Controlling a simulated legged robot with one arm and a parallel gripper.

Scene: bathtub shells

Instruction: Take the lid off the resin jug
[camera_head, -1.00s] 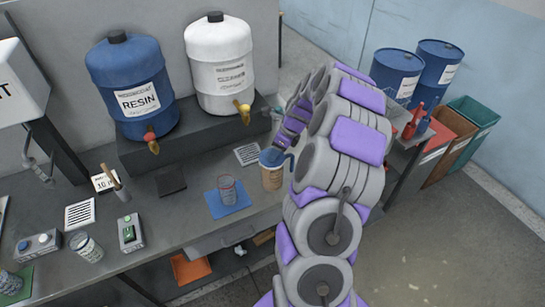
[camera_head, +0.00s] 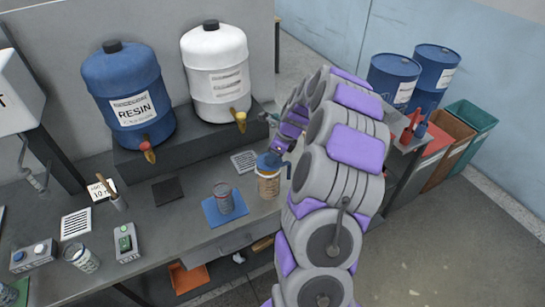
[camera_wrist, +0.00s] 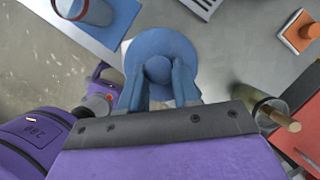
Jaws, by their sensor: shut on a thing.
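The resin jug (camera_head: 268,186) is a small tan container with a label, standing on the bench near its right end. Its blue lid (camera_head: 268,165) is at the jug's top; I cannot tell whether there is a gap under it. In the wrist view the lid (camera_wrist: 160,42) is a round blue disc with a knob in the middle, and it hides most of the jug. My gripper (camera_wrist: 160,78) is shut on the lid's knob, one blue finger on each side. In the head view my gripper (camera_head: 270,157) reaches the lid from above, partly hidden by my arm.
A cup (camera_head: 223,197) stands on a blue mat (camera_head: 212,214) left of the jug. Behind are a blue RESIN drum (camera_head: 118,82) and a white drum (camera_head: 212,65) with taps, on a dark riser (camera_head: 187,128).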

